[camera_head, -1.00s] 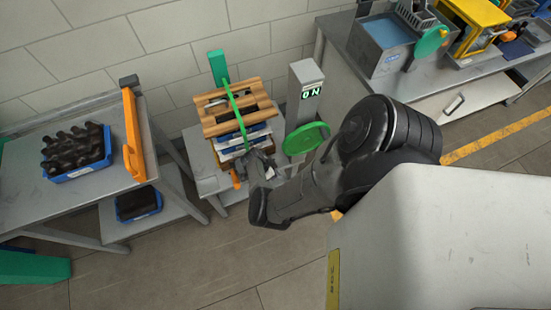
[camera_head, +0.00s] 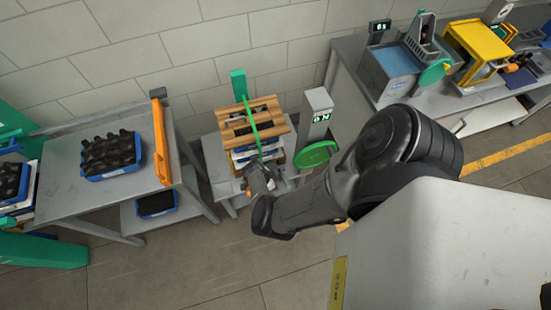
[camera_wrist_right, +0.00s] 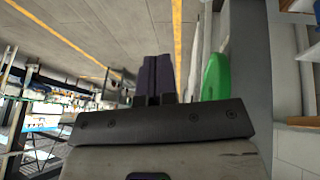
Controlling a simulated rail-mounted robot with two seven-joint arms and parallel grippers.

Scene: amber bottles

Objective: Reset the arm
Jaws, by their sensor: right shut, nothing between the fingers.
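My right arm reaches in from the right in the head view, and its gripper (camera_head: 262,178) is in front of the small stand with the strapped wooden stack (camera_head: 252,124). In the right wrist view the two dark fingers (camera_wrist_right: 158,75) are together, with nothing between them. My left gripper is in neither view. A blue tray of dark bottles (camera_head: 110,155) sits on the grey table (camera_head: 75,203) at the left, away from the right gripper.
A grey post with a lit display (camera_head: 317,115) and a green disc (camera_head: 315,155) stand close to my right arm. An orange bar (camera_head: 161,142) edges the left table. Another blue tray (camera_head: 157,204) sits on a lower shelf.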

